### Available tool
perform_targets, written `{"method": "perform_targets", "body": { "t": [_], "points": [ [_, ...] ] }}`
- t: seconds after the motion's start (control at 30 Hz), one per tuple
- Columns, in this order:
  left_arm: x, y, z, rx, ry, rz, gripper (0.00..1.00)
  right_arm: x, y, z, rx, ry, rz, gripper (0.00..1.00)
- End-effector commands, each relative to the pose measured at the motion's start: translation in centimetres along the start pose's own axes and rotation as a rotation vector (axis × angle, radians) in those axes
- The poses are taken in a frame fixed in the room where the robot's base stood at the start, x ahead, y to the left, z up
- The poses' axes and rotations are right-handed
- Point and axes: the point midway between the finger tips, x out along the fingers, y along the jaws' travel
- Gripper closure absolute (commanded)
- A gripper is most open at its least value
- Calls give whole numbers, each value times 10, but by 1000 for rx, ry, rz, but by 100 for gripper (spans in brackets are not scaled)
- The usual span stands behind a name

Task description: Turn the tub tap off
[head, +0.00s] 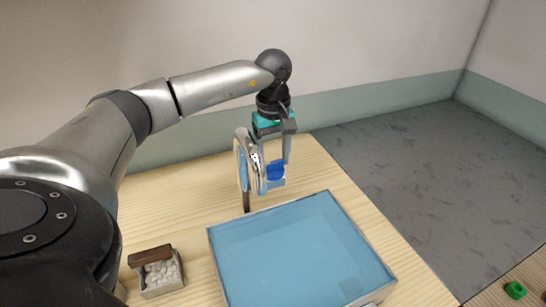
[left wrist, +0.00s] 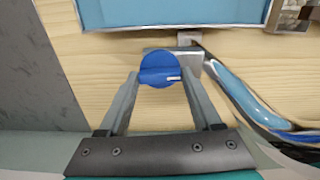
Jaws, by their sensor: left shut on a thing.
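The tub tap (head: 247,160) is a curved, shiny metal spout standing on the wooden top at the tub's back edge. Its round blue handle (head: 275,170) faces right in the head view. In the left wrist view the handle (left wrist: 160,66) has a raised bar with a small white mark. My left gripper (head: 276,178) reaches down from above and is shut on the handle, one finger on each side (left wrist: 160,78). The tub (head: 217,262) is a wide box with a thin grey rim and a flat blue inside. My right gripper is out of view.
A small box (head: 163,291) of white pebbles with a brown block (head: 150,255) across it stands left of the tub. The wooden top (head: 185,205) is clear behind it. A green piece (head: 515,290) lies at the lower right, across a grey floor.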

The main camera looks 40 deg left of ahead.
Motion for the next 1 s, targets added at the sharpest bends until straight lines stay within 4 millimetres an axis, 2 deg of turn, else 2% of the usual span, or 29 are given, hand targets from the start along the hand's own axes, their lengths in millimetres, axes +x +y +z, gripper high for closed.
{"method": "perform_targets", "body": {
  "t": [0.23,0.7,0.73,0.97,1.0],
  "points": [
    [-1,1,1,61,-2,5,90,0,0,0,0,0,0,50],
    [-1,1,1,74,-1,4,90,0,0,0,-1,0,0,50],
    [-1,1,1,74,-1,4,31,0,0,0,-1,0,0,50],
    [-1,1,0,72,-1,2,5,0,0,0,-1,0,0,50],
    [0,0,0,71,-1,2,4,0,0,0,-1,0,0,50]
  ]
}}
